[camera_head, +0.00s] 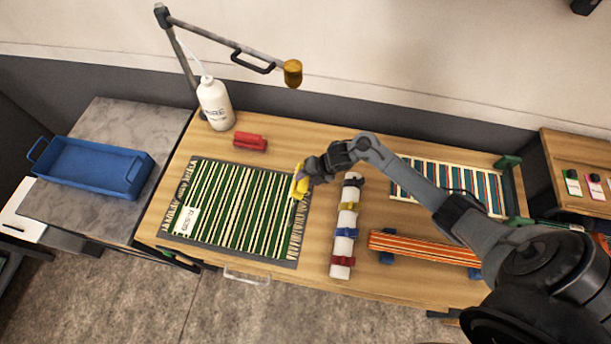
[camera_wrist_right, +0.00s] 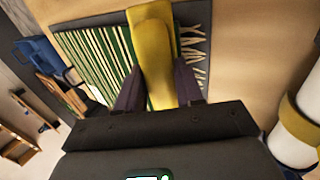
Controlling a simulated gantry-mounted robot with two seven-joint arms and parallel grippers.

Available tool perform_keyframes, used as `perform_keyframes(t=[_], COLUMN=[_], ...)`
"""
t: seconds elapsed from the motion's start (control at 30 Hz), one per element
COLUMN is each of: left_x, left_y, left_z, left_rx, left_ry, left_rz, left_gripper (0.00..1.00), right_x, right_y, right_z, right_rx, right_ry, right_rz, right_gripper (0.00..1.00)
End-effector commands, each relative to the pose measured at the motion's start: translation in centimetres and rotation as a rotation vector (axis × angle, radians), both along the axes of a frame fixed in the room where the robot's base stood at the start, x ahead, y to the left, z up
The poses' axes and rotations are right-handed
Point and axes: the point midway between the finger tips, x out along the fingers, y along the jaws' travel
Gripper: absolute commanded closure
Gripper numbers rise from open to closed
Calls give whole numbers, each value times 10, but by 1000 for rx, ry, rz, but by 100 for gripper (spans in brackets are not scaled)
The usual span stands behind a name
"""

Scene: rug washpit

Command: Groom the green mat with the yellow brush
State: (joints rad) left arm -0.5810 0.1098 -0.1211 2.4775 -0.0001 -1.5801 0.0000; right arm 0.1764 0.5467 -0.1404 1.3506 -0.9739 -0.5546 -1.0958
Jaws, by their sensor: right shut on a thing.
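The green mat (camera_head: 236,212) with cream stripes lies flat on the wooden table, with a dark border and pale fringes at its left and right ends. A white label (camera_head: 186,220) lies on its left part. My right gripper (camera_head: 305,178) is shut on the yellow brush (camera_head: 299,186), over the mat's right fringed edge. In the right wrist view the yellow brush (camera_wrist_right: 153,55) stands out between the two dark fingers (camera_wrist_right: 160,90), with the mat (camera_wrist_right: 95,50) behind it. I cannot tell whether the bristles touch the mat. My left gripper is not in view.
A red brush-like block (camera_head: 250,141) and a white bottle (camera_head: 215,103) stand behind the mat. A white roll with coloured bands (camera_head: 345,228) lies right of it. An orange striped roll (camera_head: 425,248) and a striped mat (camera_head: 450,184) lie farther right. A blue tray (camera_head: 92,167) sits left.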

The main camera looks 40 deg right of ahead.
Motion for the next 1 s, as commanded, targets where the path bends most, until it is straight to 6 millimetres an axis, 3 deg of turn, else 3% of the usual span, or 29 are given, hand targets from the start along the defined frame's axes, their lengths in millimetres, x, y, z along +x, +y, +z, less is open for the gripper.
perform_keyframes(t=[0.03, 0.5, 1.0], left_x=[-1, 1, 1], left_y=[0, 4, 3], left_z=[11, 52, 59], left_rx=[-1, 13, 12], left_ry=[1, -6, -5], left_rz=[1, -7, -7], left_gripper=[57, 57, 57], right_x=[3, 3, 3], right_y=[-1, 0, 0], right_z=[21, 66, 74], right_rx=[-3, -1, 0], right_ry=[-11, -9, -10], right_rz=[2, 1, 1], right_gripper=[92, 92, 92])
